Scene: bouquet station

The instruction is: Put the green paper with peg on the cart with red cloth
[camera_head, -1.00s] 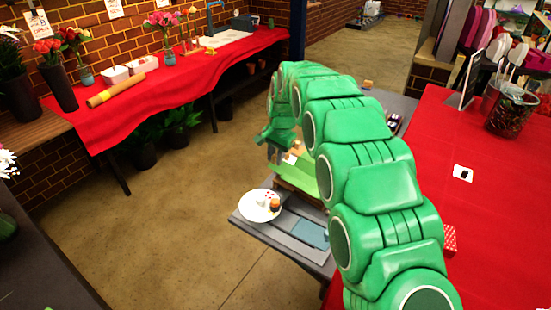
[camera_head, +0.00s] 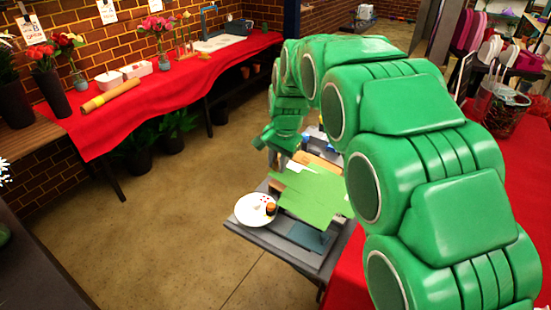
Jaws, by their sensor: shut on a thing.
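The green paper (camera_head: 312,197) is a flat sheet above the grey cart at the centre, overlapping the items there. My gripper (camera_head: 276,161) is shut at the paper's far left corner. The fingers are small in view, and I cannot make out the peg. A red cloth (camera_head: 190,75) covers a long table along the brick wall at left. Another red cloth (camera_head: 526,160) covers a surface at right, partly hidden by my green arm. I cannot tell which of these is the cart.
The grey cart (camera_head: 262,238) holds a white plate (camera_head: 248,208) with small food items and a blue-grey sheet (camera_head: 308,236). The left table carries vases, white boxes and a paper roll (camera_head: 110,95). Open floor lies between the left table and the grey cart.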

